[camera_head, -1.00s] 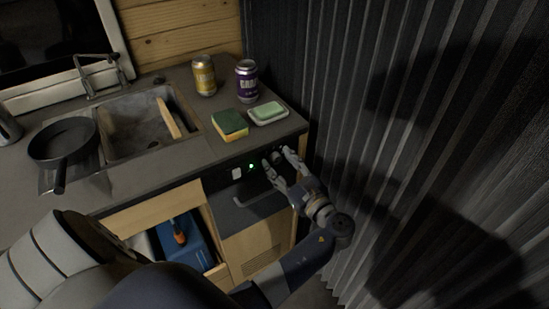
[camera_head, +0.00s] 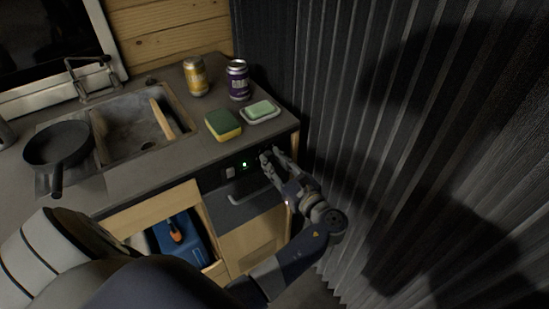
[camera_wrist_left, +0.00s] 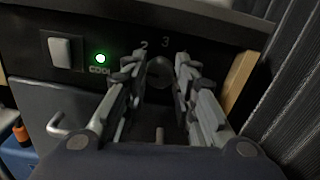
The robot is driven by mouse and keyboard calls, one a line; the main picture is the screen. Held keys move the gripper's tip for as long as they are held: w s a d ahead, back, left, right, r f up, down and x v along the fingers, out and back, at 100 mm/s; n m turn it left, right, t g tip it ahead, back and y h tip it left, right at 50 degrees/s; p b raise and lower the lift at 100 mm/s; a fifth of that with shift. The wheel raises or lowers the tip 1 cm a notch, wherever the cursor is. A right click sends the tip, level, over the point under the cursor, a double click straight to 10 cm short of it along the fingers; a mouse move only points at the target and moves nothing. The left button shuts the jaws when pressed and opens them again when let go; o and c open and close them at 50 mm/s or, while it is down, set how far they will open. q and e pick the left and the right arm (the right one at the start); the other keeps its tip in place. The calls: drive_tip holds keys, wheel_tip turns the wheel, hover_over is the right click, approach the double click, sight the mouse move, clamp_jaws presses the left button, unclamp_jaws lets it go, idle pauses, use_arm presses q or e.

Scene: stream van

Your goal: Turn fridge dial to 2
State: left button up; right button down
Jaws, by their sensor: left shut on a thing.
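The fridge dial (camera_wrist_left: 160,72) is a dark round knob on the black control panel (camera_wrist_left: 118,38), below the numbers 2 and 3 in the left wrist view. My left gripper (camera_wrist_left: 160,75) has a finger on each side of the dial and is shut on it. In the head view my left gripper (camera_head: 270,156) reaches the right end of the panel under the counter edge. The fingers hide part of the dial and other markings, so its setting cannot be read. My right gripper is not in view.
A lit green light (camera_wrist_left: 100,58) and a white switch (camera_wrist_left: 60,52) sit left of the dial. The fridge handle (camera_head: 250,195) is below. A sponge (camera_head: 223,125), soap dish (camera_head: 260,112) and two cans stand on the counter above. A corrugated curtain (camera_head: 400,150) is close on the right.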

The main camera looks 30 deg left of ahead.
use_arm(q)
drive_tip(key=m+p, duration=0.2)
drive_tip(key=p, duration=0.1)
drive_tip(key=m+p, duration=0.2)
drive_tip(key=p, duration=0.2)
drive_tip(key=shift+r+m, duration=0.35)
drive_tip(key=shift+m, duration=0.05)
drive_tip(key=shift+a+f+m+p, duration=0.1)
drive_tip(key=shift+m+p, duration=0.8)
drive_tip(key=shift+p, duration=0.15)
drive_tip(key=shift+f+m+p, duration=0.15)
drive_tip(key=shift+m+p, duration=0.35)
drive_tip(key=shift+m, duration=0.1)
drive_tip(key=o, duration=1.1)
drive_tip(key=shift+f, duration=0.1)
drive_tip(key=shift+c, duration=0.2)
